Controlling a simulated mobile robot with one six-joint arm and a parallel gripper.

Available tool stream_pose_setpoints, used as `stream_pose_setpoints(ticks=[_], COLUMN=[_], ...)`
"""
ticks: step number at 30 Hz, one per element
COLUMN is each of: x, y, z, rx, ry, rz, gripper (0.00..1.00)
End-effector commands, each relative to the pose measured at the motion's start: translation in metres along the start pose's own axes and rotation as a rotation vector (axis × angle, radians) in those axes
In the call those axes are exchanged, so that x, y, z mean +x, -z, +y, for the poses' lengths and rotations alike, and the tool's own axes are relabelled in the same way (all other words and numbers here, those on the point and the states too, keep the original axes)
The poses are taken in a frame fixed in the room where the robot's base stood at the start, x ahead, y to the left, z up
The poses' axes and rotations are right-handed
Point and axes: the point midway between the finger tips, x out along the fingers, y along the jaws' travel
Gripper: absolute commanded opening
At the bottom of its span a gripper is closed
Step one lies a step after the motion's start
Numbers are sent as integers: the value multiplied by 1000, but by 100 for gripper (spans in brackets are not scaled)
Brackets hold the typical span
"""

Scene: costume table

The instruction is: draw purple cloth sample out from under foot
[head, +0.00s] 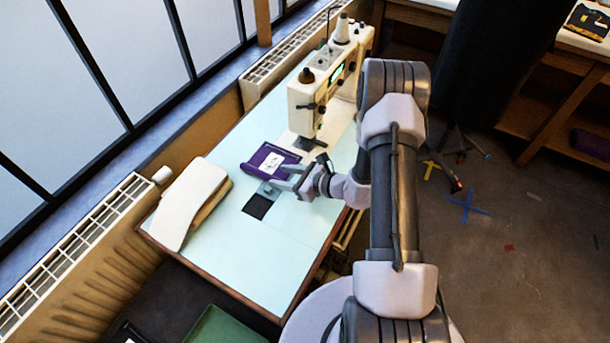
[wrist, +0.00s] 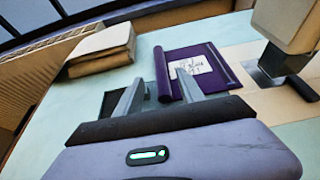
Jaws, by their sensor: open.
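The purple cloth sample (head: 262,157) lies on the pale table beside the sewing machine (head: 312,98), with a white marked label on top. Its near right side comes close to the machine's foot (head: 309,143); I cannot tell whether any of it is under the foot. In the wrist view the cloth (wrist: 176,60) lies just beyond my fingers, and the dark foot (wrist: 272,62) is to its right. My gripper (head: 274,180) is open at the cloth's near edge. In the wrist view its fingers (wrist: 160,82) stand apart; the right fingertip overlaps the cloth in the picture.
A white-topped folded stack (head: 190,203) sits on the table's left, by the radiator (head: 85,245). A small black square (head: 258,206) is on the tabletop near my gripper. The near part of the table (head: 262,265) is clear. Windows line the left side.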

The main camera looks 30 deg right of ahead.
Motion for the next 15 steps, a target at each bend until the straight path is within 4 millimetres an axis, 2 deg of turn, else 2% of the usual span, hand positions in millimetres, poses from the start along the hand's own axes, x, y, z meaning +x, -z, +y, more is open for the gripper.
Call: stream_pose_setpoints(ticks=[3,9,15], x=[-32,-76,-97], y=[-3,-2,-1], z=[-1,-1,0], rx=[2,2,0], ry=[4,3,1], rz=[0,0,0], gripper=[46,46,46])
